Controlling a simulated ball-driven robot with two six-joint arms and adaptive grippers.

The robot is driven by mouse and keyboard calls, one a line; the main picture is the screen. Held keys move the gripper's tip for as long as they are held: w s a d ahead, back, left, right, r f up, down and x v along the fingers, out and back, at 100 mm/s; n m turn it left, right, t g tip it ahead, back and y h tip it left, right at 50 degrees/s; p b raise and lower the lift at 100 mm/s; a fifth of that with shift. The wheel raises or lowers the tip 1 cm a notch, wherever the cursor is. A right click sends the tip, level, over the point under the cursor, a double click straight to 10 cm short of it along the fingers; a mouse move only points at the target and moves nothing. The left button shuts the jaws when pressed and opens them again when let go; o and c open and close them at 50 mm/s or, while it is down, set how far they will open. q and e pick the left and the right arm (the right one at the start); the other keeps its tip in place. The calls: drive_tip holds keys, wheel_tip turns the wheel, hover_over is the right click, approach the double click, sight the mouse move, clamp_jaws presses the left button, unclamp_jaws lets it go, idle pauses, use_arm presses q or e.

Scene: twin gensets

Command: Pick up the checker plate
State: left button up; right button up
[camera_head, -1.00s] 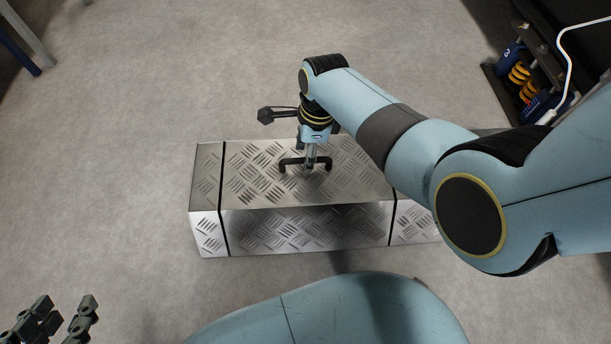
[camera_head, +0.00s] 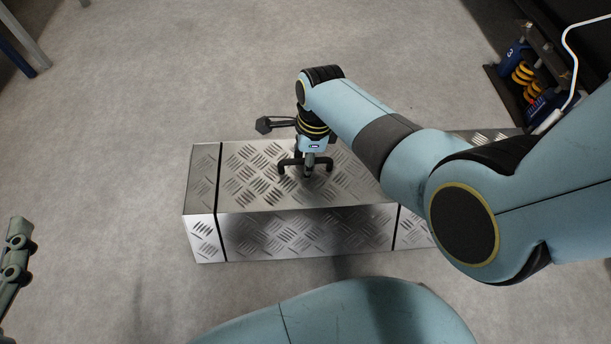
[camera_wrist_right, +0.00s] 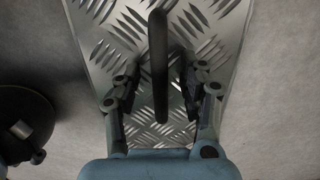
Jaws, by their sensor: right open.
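The checker plate (camera_head: 245,178) is a shiny metal cover with a raised tread pattern, lying over a long box-like step on the floor. A dark bar handle (camera_head: 290,163) stands on its top. My right gripper (camera_head: 308,172) points down at the handle. In the right wrist view the handle (camera_wrist_right: 158,65) runs between the two open fingers of my right gripper (camera_wrist_right: 155,85), with gaps showing on both sides.
Fixed-looking end sections of the same tread metal flank the plate, split off by dark seams; one is the left section (camera_head: 202,180). A machine with yellow springs (camera_head: 520,75) stands at the upper right. The grey floor (camera_head: 110,130) to the left is clear.

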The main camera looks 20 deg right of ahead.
drive_tip(key=shift+c, duration=0.4)
clamp_jaws()
